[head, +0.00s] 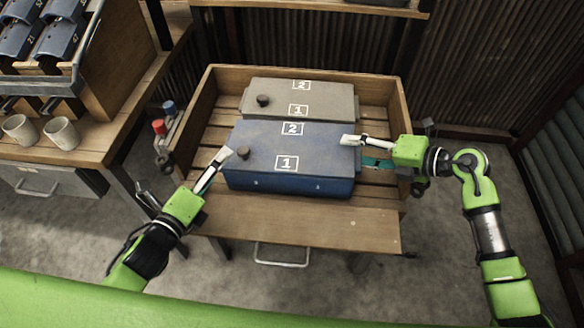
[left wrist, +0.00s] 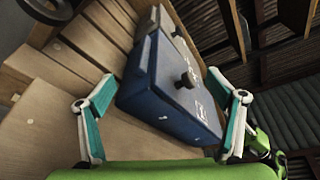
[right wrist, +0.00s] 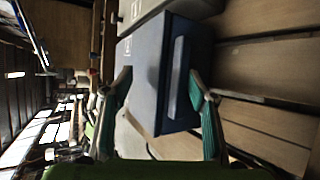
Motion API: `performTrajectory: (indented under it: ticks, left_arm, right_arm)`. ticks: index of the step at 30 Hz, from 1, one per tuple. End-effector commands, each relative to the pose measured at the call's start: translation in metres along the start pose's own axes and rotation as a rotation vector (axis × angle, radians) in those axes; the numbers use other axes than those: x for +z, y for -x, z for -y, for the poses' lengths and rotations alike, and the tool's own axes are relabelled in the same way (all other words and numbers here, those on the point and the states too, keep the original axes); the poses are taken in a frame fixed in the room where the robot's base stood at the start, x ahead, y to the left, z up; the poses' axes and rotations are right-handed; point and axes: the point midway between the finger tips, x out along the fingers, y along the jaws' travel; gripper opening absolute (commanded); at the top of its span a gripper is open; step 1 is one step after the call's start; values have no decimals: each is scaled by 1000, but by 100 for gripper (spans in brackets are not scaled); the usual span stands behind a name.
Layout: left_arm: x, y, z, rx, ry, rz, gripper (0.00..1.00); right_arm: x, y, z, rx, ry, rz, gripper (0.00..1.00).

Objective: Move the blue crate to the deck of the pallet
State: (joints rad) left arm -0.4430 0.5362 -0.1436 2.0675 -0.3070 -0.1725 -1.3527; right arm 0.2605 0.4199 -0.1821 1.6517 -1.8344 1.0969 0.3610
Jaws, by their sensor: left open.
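The blue crate (head: 290,181) has a flat grey-blue lid marked 1 and 2, with a dark knob. It rests level on a slatted wooden surface (head: 197,160) with raised sides. My left gripper (head: 220,164) is open at the crate's left end, its fingers spread in the left wrist view (left wrist: 160,88). My right gripper (head: 358,151) is at the right end, one finger over the lid's edge and the other lower. In the right wrist view the crate (right wrist: 148,85) lies between its fingers; whether they grip it is unclear. I cannot make out a separate pallet.
A grey-lidded crate (head: 330,99) stands directly behind the blue one. A wooden front ledge (head: 300,225) is bare. Concrete floor shows to the right.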

Motion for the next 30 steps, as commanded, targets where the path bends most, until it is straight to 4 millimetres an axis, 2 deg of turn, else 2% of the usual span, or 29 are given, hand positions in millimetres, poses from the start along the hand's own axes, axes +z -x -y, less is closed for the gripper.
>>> performTrajectory:
  ticks: [1, 2, 8, 21, 25, 30]
  left_arm:
    - [-2, 3, -3, 1, 0, -1, 86]
    - [-2, 4, -3, 1, 0, 0, 86]
    - [-1, 8, -3, 0, 0, 1, 86]
    - [0, 8, -1, -1, 0, 0, 86]
    - [0, 8, -1, 0, 0, 1, 86]
    - [0, 8, 0, 0, 0, 1, 86]
  right_arm:
    - [-17, -8, 28, -37, -28, -32, 51]
    - [-17, -8, 28, -37, -28, -32, 51]
    - [-16, 2, 27, -39, -23, -28, 51]
    - [-7, 70, 8, -26, 2, -1, 51]
    - [-5, 80, 3, -20, 5, 4, 51]
    - [-5, 84, 0, -17, 7, 6, 51]
